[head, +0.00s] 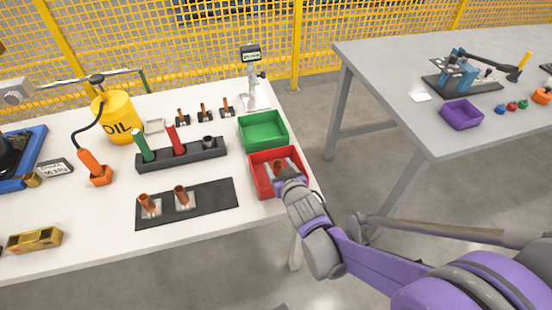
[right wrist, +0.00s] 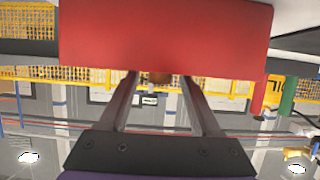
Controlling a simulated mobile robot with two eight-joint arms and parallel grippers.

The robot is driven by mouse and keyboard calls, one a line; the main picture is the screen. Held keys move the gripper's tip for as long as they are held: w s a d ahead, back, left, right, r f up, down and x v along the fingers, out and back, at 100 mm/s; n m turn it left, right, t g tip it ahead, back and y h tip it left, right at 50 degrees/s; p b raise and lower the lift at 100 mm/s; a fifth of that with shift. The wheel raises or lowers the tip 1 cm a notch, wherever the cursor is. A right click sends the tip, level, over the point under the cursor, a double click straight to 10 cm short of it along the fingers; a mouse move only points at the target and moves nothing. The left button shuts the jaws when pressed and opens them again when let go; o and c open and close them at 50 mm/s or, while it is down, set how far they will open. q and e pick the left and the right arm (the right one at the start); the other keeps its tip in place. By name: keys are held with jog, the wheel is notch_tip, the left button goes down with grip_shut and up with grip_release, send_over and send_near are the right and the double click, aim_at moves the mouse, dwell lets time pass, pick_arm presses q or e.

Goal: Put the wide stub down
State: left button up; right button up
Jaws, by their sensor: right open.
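A copper stub (head: 277,164) is in the red bin (head: 262,188) at the right end of the white table. My right gripper (head: 284,173) is at the bin, beside the stub and partly hiding it. Two more copper stubs (head: 148,203) (head: 182,195) stand on the dark mat (head: 215,200). My left gripper is not in view.
A green bin (head: 263,131) stands just behind the red one. A dark holder (head: 190,158) with green and red handles is left of the bins. Several small copper pieces (head: 204,112) stand behind it. A grey table (head: 390,60) is across a gap to the right.

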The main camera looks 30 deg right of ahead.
jog(key=p+v, duration=0.1)
jog(key=v, duration=0.6)
jog(key=shift+a+p, duration=0.1)
jog(key=shift+p, duration=0.25)
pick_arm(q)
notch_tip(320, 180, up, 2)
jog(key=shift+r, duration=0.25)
pick_arm(e)
jog(key=s+a+f+n+g+y, duration=0.1)
jog(key=s+a+f+g, duration=0.1)
jog(key=s+a+g, duration=0.2)
jog(key=s+a+f+n+g+y, duration=0.1)
jog(key=s+a+g, duration=0.3)
jog(key=s, duration=0.7)
jog(key=shift+s+a+f+n+y, duration=0.2)
jog(key=shift+f+n+y, duration=0.1)
jog(key=shift+f+y, duration=0.25)
pick_arm(q)
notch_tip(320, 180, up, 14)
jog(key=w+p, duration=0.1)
jog(key=p, duration=1.2)
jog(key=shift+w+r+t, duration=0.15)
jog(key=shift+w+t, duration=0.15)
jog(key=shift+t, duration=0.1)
pick_arm(e)
notch_tip(320, 180, up, 14)
jog(key=w, duration=0.1)
jog(key=shift+w, duration=0.4)
jog(key=shift+r, duration=0.1)
